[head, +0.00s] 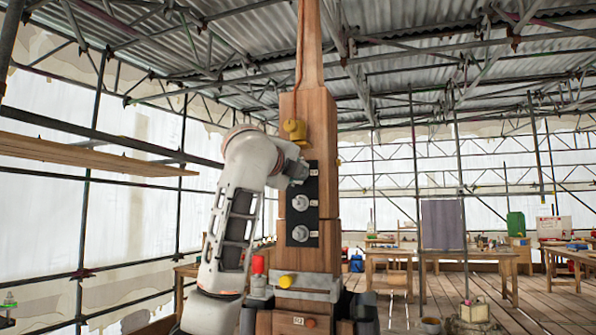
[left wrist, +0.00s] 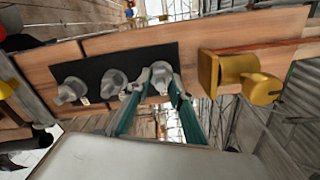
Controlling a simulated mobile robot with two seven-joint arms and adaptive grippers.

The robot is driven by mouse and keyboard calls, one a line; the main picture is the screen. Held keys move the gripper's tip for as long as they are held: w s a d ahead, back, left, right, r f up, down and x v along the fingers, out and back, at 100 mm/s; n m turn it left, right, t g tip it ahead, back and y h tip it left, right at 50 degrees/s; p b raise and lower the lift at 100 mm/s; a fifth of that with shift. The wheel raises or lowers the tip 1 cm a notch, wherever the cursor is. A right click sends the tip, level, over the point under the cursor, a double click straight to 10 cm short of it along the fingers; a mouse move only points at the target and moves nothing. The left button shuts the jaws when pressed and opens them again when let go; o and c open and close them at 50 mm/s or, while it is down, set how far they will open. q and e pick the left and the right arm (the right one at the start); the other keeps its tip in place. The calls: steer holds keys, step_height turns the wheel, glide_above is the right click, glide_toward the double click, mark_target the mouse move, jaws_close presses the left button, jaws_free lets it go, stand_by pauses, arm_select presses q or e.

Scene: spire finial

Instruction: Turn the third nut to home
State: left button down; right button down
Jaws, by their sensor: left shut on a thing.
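A wooden spire post (head: 310,110) stands upright in the middle of the head view. A black plate (head: 313,218) on its face carries three grey nuts in a column. The middle nut (head: 300,202) and the bottom nut (head: 300,233) are uncovered. My left gripper (head: 300,172) is at the top nut and mostly hides it in the head view. In the left wrist view, the fingers of my left gripper (left wrist: 162,82) are shut around the top nut (left wrist: 161,72), at the plate's end nearest a brass fitting. My right gripper is not in view.
The yellow brass fitting (head: 294,130) sticks out just above the plate, close to my gripper; a rope runs up from it. Yellow and red knobs (head: 286,282) sit low on the post. Scaffold poles and planks (head: 90,156) stand left; workbenches (head: 470,256) stand far right.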

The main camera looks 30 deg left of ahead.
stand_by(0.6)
arm_select(q)
steer(key=c, duration=1.8)
jaws_free()
steer(key=v, duration=1.2)
steer(key=shift+f, duration=0.1)
